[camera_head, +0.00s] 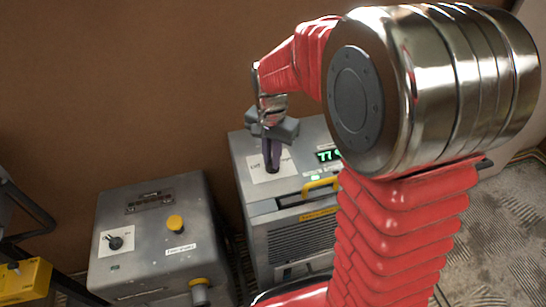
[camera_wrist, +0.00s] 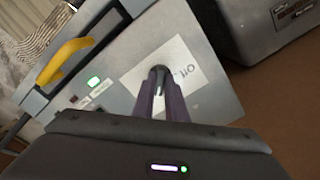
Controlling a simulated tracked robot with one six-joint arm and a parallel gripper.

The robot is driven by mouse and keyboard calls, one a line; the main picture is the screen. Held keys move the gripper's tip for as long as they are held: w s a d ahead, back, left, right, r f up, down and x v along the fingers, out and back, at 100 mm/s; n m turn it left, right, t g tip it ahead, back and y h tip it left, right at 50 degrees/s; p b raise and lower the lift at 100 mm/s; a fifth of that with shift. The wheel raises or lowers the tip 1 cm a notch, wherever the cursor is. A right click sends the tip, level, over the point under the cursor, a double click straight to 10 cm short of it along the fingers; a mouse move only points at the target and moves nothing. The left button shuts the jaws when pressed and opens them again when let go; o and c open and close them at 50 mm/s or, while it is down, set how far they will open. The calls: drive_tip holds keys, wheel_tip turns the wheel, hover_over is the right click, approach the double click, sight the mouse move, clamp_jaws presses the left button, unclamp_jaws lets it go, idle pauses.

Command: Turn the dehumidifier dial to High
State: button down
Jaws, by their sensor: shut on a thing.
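The dehumidifier (camera_head: 302,238) is the grey unit with a yellow handle and a green display (camera_head: 327,155) reading 77. Its dial (camera_head: 271,168) sits on a white label on the top face, mostly hidden by my fingers. My gripper (camera_head: 272,164) reaches down from above and is shut on the dial. In the wrist view the purple-grey fingers (camera_wrist: 168,92) close around the dark dial (camera_wrist: 159,71). The label (camera_wrist: 178,66) shows "Off" beside the dial; the rest of its lettering and the dial's pointer are hidden or too small to read.
A second grey box (camera_head: 152,240) with a black knob (camera_head: 115,243) and a yellow button (camera_head: 175,223) stands to the left. A yellow item (camera_head: 25,279) is at the far left. A brown wall (camera_head: 130,90) rises close behind both units. Patterned floor (camera_head: 490,240) is open at right.

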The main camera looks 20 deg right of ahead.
drive_tip(key=shift+w+m, duration=0.1)
drive_tip(key=shift+m, duration=1.4)
drive_tip(key=c, duration=1.8)
unclamp_jaws()
wheel_tip(320, 180, up, 14)
drive_tip(key=shift+f, duration=0.15)
